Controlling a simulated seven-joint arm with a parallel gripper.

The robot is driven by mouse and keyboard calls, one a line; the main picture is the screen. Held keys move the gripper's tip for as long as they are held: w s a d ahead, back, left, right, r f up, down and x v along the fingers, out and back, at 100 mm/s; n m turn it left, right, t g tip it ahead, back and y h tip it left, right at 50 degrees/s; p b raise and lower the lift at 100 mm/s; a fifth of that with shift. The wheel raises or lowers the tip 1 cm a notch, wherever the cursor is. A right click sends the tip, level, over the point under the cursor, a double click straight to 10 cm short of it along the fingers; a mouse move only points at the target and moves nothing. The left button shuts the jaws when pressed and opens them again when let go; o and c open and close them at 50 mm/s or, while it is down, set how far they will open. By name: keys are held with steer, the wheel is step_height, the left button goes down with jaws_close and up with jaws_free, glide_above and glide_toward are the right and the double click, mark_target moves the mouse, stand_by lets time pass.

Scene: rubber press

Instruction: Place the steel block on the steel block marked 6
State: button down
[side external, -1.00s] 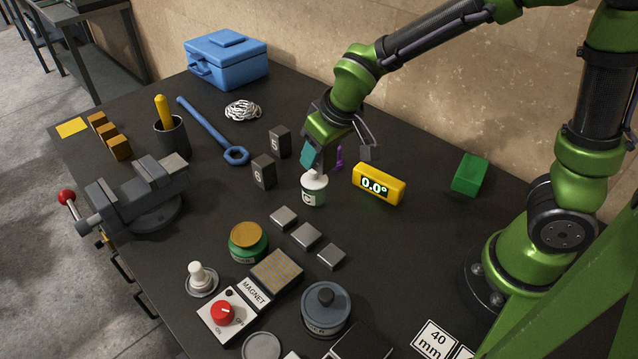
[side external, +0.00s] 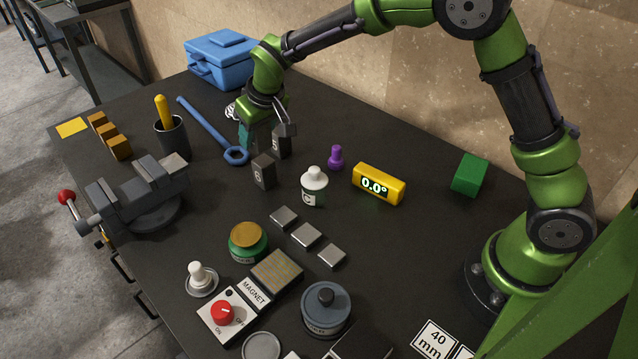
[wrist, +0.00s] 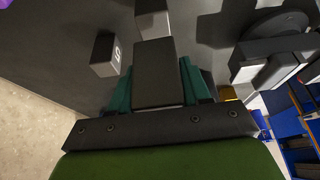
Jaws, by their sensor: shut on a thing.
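The upright dark steel block marked 6 (side external: 264,172) stands on the bench in the side view, with a similar block marked 5 (side external: 280,143) just behind it. My gripper (side external: 264,140) is low behind and beside these two blocks. In the wrist view my gripper (wrist: 160,88) is shut on a dark steel block (wrist: 160,72) between its teal fingers. The block marked 5 (wrist: 104,56) stands left of the held block there, and another block (wrist: 153,18) is partly hidden beyond it. I cannot make out the held block in the side view.
A white-capped bottle (side external: 314,187), a purple piece (side external: 336,157) and a yellow angle display (side external: 378,184) stand to the right. A blue wrench (side external: 210,128) lies to the left. Several flat steel pieces (side external: 306,236) lie nearer the front. A vise (side external: 140,195) is at the left.

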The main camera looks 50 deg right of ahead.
mark_target(259, 146)
steer(key=shift+f, duration=1.6)
steer(key=shift+f, duration=0.1)
steer(key=c, duration=0.5)
jaws_free()
steer(key=shift+f, duration=0.2)
